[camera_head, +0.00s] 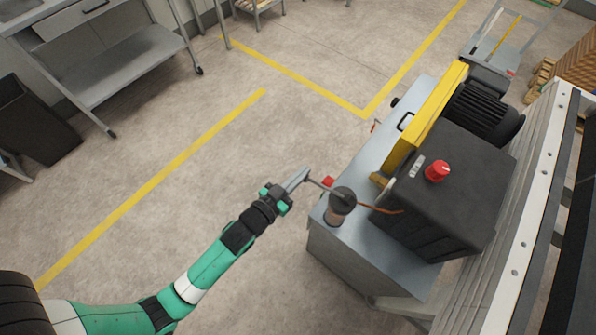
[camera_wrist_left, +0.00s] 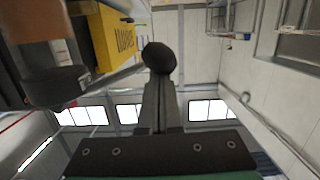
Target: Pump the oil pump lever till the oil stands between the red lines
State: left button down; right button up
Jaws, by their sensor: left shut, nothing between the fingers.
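The oil pump (camera_head: 338,207) stands on the left front corner of the machine's grey top, with a dark cap and a brownish lower body. Its thin lever (camera_head: 322,186) reaches out left towards my left gripper (camera_head: 306,174). In the left wrist view the lever's black ball knob (camera_wrist_left: 158,57) sits just beyond the fingertips of my left gripper (camera_wrist_left: 159,80). The fingers are shut with nothing between them; I cannot tell whether they touch the knob. The dark pump body (camera_wrist_left: 50,88) shows at the left there. The oil level and red lines are too small to make out. My right gripper is out of view.
A black housing (camera_head: 445,190) with a red button (camera_head: 437,171) and a yellow guard (camera_head: 425,120) stand right of the pump. A small red part (camera_head: 328,182) is beside the lever. The floor left of the machine is clear up to a metal table (camera_head: 125,65).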

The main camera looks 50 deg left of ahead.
pick_arm(q)
jog(key=shift+f, duration=0.15)
jog(key=r+p, duration=0.1)
jog(key=r, duration=0.1)
jog(key=w+r+p, duration=0.1)
jog(key=r+p, duration=0.1)
jog(key=shift+w, duration=0.15)
jog(key=shift+s+p, duration=0.2)
jog(key=shift+p, duration=0.25)
jog(key=s+d+r, duration=0.1)
jog(key=s, duration=0.7)
jog(key=shift+s+d, duration=0.15)
jog(key=shift+s, duration=0.25)
jog(key=shift+r, duration=0.15)
dwell(0.4)
